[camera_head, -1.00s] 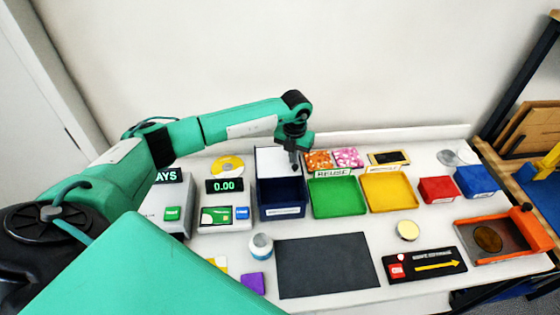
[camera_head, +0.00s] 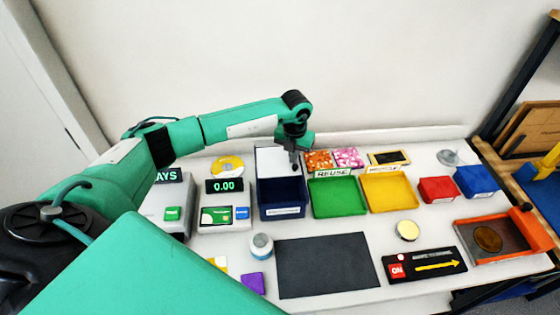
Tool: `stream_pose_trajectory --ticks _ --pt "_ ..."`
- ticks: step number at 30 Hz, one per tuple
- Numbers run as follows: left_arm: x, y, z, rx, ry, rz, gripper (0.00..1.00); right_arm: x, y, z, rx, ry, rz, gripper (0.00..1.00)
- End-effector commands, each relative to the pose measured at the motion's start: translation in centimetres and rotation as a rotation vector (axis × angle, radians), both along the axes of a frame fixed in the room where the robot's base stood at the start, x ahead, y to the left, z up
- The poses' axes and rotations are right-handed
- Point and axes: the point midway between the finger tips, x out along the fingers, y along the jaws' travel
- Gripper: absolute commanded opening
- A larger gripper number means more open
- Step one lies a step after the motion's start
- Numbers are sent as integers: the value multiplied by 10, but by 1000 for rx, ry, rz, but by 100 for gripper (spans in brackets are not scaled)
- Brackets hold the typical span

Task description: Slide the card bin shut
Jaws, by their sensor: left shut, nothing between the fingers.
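The dark blue bin (camera_head: 281,197), which I take to be the card bin, stands at the back middle of the white table, left of the green tray. Its dark inside shows from above, so it is open. A white panel (camera_head: 268,160) sits at its back edge. My left gripper (camera_head: 294,166) points down at the back right of the bin, in front of the white panel. It is shut and empty; whether it touches the panel I cannot tell. My right gripper is not in view.
A green tray (camera_head: 338,209) and a yellow tray (camera_head: 389,205) stand right of the bin. A 0.00 display (camera_head: 224,186) stands left. A dark mat (camera_head: 326,266) and a small white-and-blue jar (camera_head: 261,246) lie in front. Red (camera_head: 437,187) and blue (camera_head: 477,181) boxes stand further right.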

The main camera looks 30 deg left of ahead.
Motion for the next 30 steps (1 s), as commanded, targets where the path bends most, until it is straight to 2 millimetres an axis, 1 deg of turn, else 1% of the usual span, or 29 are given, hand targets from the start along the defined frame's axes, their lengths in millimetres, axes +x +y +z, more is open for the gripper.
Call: stream_pose_trajectory --ticks 1,5,30 --pt "-6 0 -12 5 17 -1 0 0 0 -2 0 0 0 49" --pt "-9 -3 -11 5 17 -3 0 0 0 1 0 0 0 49" --pt "-56 -38 -10 3 16 -3 0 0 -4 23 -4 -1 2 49"
